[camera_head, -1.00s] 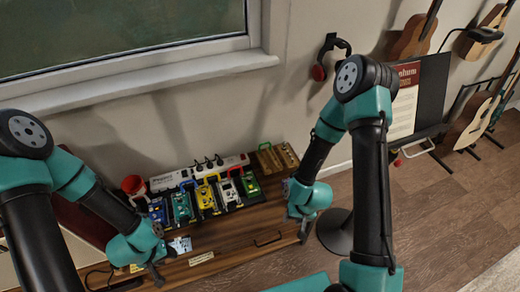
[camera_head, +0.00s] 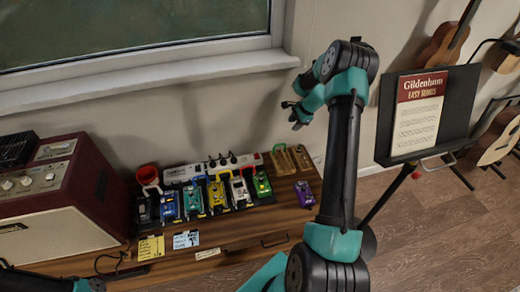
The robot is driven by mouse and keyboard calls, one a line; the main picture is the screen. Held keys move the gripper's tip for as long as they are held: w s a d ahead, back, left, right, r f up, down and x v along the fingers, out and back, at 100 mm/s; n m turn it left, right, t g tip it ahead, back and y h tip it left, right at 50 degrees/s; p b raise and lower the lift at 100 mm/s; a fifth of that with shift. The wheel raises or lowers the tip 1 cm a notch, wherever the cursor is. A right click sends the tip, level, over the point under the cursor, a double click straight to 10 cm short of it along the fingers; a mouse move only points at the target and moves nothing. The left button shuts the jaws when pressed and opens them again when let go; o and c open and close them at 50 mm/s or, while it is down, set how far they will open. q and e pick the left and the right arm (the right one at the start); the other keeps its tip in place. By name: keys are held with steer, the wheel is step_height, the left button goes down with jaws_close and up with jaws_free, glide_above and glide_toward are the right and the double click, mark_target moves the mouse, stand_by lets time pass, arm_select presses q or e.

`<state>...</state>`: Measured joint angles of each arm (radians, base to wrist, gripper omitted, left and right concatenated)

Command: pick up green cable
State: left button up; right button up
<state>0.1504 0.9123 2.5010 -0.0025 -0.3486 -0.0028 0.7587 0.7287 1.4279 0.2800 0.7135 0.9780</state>
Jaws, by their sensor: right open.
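A small green cable loop (camera_head: 279,147) shows at the back right of the bench, by the wooden tray; its ends are too small to make out. My right gripper (camera_head: 297,112) is open and empty. It hangs in front of the wall, above the tray and the green cable in the picture, apart from both. Only a bit of my left arm shows at the bottom left edge; its gripper is out of the picture.
Several colored pedals, including a green one (camera_head: 262,184), stand in a row on the wooden bench (camera_head: 240,232). A purple pedal (camera_head: 305,193) stands apart at right.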

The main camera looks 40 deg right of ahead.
steer(key=shift+d, duration=0.15)
glide_toward(278, 145)
steer(key=x, duration=0.5)
steer(key=shift+w, duration=0.25)
stand_by(0.4)
steer(key=shift+s+x, duration=0.1)
steer(key=shift+x, duration=1.2)
steer(key=shift+s+x, duration=0.15)
steer(key=shift+x, duration=1.2)
steer(key=shift+d+f, duration=0.1)
steer(key=shift+d, duration=0.1)
